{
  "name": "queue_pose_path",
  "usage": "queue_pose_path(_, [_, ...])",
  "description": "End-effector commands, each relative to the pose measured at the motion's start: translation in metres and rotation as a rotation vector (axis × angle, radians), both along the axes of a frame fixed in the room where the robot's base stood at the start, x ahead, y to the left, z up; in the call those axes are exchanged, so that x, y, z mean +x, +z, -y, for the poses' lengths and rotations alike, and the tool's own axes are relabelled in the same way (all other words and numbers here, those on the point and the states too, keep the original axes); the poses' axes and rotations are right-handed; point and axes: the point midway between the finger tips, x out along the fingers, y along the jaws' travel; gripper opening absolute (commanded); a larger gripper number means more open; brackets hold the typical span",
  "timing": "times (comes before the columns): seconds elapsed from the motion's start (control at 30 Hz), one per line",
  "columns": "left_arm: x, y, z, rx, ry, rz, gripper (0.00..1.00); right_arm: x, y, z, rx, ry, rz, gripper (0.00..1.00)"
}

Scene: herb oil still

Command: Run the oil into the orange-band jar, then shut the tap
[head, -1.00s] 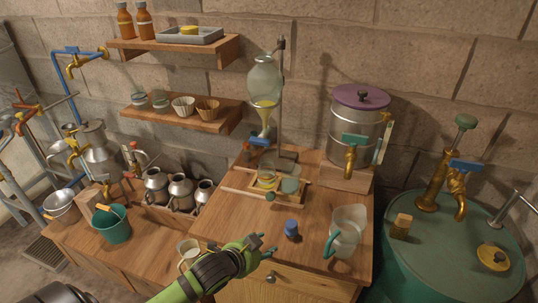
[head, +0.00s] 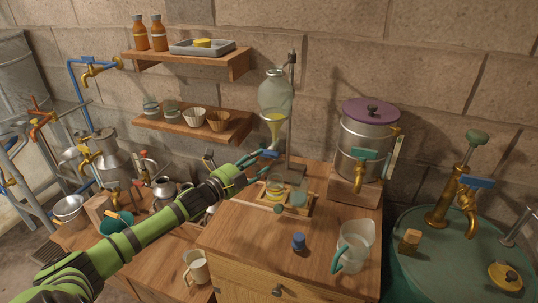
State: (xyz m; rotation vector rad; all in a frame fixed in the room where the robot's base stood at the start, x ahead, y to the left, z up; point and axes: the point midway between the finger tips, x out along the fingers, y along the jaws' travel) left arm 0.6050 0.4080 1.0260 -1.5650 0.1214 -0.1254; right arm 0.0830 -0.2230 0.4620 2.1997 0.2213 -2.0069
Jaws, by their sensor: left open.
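The glass separating funnel (head: 276,95) hangs on a metal stand, with yellow oil in its lower part. Its blue tap handle (head: 270,153) is below the bulb. A glass jar with yellowish colour (head: 274,189) stands under the funnel in a small wooden rack (head: 262,198). A second, greenish jar (head: 298,199) stands to its right. I cannot make out an orange band on either jar. My left gripper (head: 257,166) is open, with its fingers close to the tap handle on the left; I cannot tell if they touch. My right gripper is not in view.
A blue-capped small bottle (head: 298,242) and a glass pitcher (head: 352,247) stand on the front of the cabinet. A steel urn (head: 364,145) with a tap stands right of the stand. A shelf (head: 192,127) with cups is at the left, above my arm.

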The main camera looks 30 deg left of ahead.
Motion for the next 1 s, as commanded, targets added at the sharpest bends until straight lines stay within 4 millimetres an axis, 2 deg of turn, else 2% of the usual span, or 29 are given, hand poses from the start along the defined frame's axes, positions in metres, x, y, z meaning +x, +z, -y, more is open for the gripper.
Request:
queue_pose_path(0.2, [0.028,0.003,0.004,-0.001,0.002,0.002,0.46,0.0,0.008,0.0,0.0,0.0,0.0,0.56])
queue_pose_path(0.4, [0.048,0.001,0.008,-0.002,0.002,0.0,0.46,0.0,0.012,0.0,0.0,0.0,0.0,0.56])
queue_pose_path(0.6, [0.056,0.001,0.01,-0.002,0.0,0.0,0.46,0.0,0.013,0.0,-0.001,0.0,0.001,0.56])
queue_pose_path(0.87, [0.056,0.0,0.01,-0.002,0.0,-0.001,0.46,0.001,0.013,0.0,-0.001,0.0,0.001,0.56])
queue_pose_path(0.9, [0.056,0.0,0.01,-0.002,0.0,-0.001,0.3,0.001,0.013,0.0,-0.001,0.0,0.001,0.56])
queue_pose_path(0.97, [0.056,0.0,0.01,-0.002,0.0,-0.001,0.06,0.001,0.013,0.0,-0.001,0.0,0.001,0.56])
queue_pose_path(1.0, [0.056,0.0,0.01,-0.002,0.0,-0.001,0.0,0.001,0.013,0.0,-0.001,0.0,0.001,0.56])
